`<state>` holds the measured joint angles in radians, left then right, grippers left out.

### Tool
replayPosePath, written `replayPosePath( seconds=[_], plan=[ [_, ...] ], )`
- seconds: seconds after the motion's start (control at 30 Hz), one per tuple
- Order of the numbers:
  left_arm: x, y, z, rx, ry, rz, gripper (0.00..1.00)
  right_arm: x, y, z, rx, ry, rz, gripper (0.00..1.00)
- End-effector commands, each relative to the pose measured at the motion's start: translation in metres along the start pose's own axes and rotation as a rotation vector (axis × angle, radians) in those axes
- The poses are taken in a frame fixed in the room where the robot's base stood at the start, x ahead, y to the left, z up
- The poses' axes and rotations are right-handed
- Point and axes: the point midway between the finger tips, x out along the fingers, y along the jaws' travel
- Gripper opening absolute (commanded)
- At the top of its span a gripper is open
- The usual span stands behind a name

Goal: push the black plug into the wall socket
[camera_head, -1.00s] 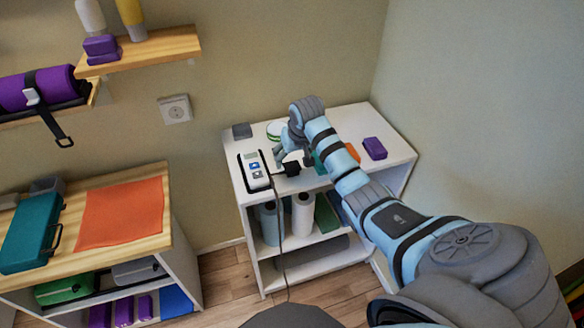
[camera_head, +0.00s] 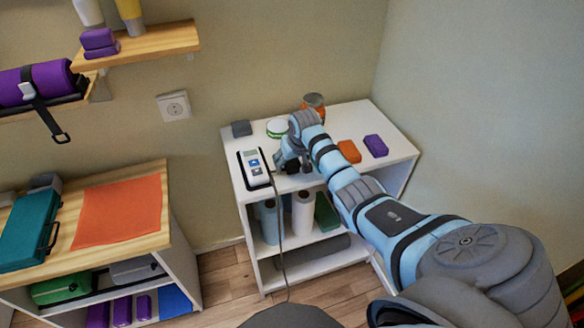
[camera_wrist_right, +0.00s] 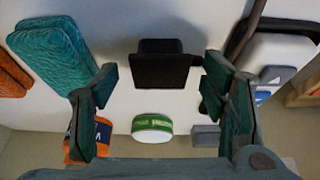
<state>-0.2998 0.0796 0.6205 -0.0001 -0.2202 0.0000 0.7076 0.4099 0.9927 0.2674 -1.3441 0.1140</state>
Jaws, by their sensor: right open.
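The black plug (camera_head: 291,167) is on the white shelf unit's top, right of a white handheld device, partly hidden by my right gripper (camera_head: 284,162). In the right wrist view the plug (camera_wrist_right: 160,70) lies between the two spread teal-padded fingers of my right gripper (camera_wrist_right: 160,78), with gaps on both sides. That gripper is open and holds nothing. The white wall socket (camera_head: 173,106) is on the wall at left, above and away from the plug, with nothing in it. My left gripper is not in view.
The device (camera_head: 254,168) sits on a black base, with a grey cable (camera_head: 279,240) hanging down. A green-white roll (camera_head: 277,128), grey block (camera_head: 241,129), orange block (camera_head: 349,151) and purple block (camera_head: 375,145) share the top (camera_head: 398,143). The wall around the socket is clear.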

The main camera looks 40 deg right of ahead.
Motion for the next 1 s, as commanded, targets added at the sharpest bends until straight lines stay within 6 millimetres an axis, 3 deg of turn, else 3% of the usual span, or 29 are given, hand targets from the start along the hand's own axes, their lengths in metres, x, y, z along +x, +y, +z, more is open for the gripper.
replayPosePath(
  seconds=[0.17, 0.47, 0.8, 1.0],
  plan=[
    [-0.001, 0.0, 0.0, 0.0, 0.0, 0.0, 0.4, -0.001, 0.0, 0.0, 0.0, 0.0, 0.0, 0.67],
    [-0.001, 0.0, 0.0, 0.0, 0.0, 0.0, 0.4, -0.001, 0.0, 0.0, 0.0, -0.001, 0.0, 0.19],
    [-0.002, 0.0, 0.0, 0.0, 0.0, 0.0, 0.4, -0.004, 0.0, -0.001, 0.0, 0.0, 0.0, 0.18],
    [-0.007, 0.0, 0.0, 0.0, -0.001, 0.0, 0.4, -0.022, 0.0, -0.01, 0.001, 0.002, 0.0, 0.18]
  ],
)
